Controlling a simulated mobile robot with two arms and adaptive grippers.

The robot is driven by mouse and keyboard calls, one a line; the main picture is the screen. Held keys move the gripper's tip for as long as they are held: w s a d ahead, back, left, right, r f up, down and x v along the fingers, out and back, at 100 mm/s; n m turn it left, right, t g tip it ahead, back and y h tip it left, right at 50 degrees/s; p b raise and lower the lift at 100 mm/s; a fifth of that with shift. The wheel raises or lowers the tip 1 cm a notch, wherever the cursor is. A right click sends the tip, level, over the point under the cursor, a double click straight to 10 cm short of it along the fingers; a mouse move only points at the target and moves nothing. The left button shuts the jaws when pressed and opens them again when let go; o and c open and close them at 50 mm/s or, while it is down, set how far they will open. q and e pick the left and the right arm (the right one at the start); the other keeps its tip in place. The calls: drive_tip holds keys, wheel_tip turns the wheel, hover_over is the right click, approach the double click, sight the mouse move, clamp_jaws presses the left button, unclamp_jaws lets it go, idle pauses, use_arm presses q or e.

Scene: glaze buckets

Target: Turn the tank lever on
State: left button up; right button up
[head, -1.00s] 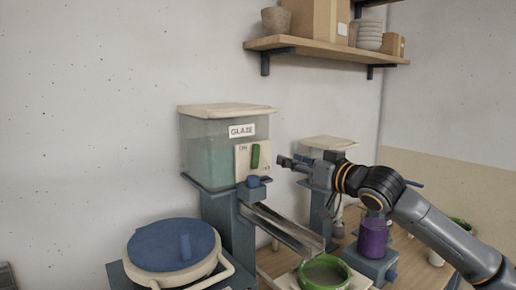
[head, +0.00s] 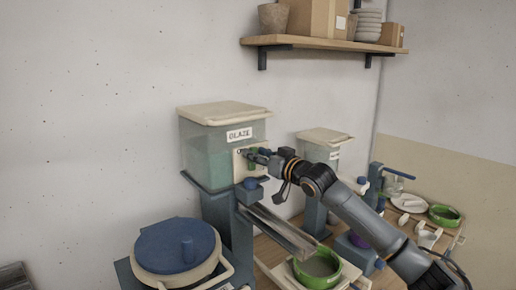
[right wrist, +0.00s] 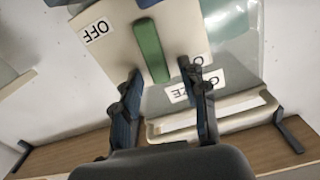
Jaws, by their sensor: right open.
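The glaze tank (head: 222,150) is a clear box of green liquid with a beige lid and a GLAZE label. Its cream lever plate (right wrist: 112,45) has an OFF label at one side and a partly hidden ON label at the other. The green lever (right wrist: 148,45) stands between them, and it shows partly behind my gripper in the head view (head: 253,163). My right gripper (right wrist: 160,70) is open at the plate, with one fingertip on each side of the lever's free end. I cannot tell whether either finger touches it. My left gripper is out of view.
A metal chute (head: 280,228) runs from the tank down to a green bowl (head: 318,268). A blue-lidded bucket (head: 177,246) stands at front left. A second tank (head: 322,152) stands behind my right arm. A wooden shelf (head: 320,43) hangs above.

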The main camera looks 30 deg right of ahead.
clamp_jaws()
drive_tip(key=shift+a+r+n+p, duration=0.1)
drive_tip(key=shift+a+n+p, duration=0.25)
drive_tip(key=shift+n, duration=0.35)
unclamp_jaws()
